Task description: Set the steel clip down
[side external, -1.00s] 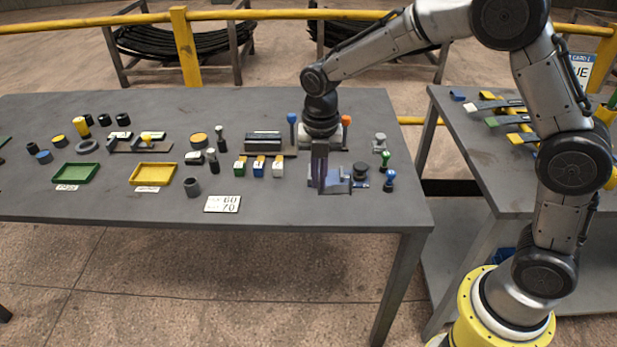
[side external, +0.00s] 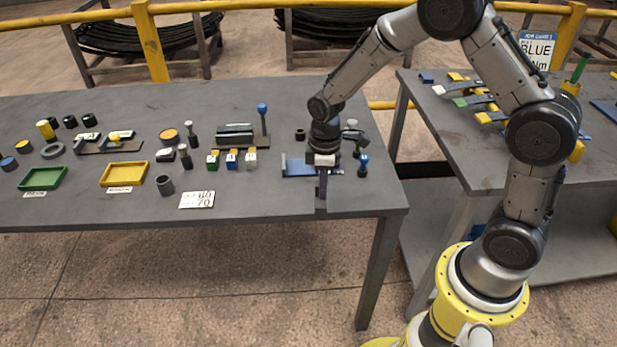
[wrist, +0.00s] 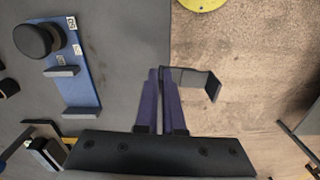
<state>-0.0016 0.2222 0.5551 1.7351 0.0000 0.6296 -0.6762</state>
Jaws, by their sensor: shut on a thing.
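The steel clip (wrist: 204,78) is a dark bent strip with an upturned end, seen in the wrist view. My gripper (wrist: 160,76) is shut on one end of it between two purple fingers. The clip's free end reaches to the right, over the floor beyond the table edge in that picture. In the side view my gripper (side external: 321,188) points down at the front edge of the table, near its right corner. The clip cannot be made out there. Whether it touches the table cannot be told.
A blue plate (wrist: 84,88) with upright tabs and a black round knob (wrist: 36,40) lies left of my fingers in the wrist view. A blue-topped peg (side external: 363,164) stands right of my gripper. Trays and small parts fill the table (side external: 270,200) further left.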

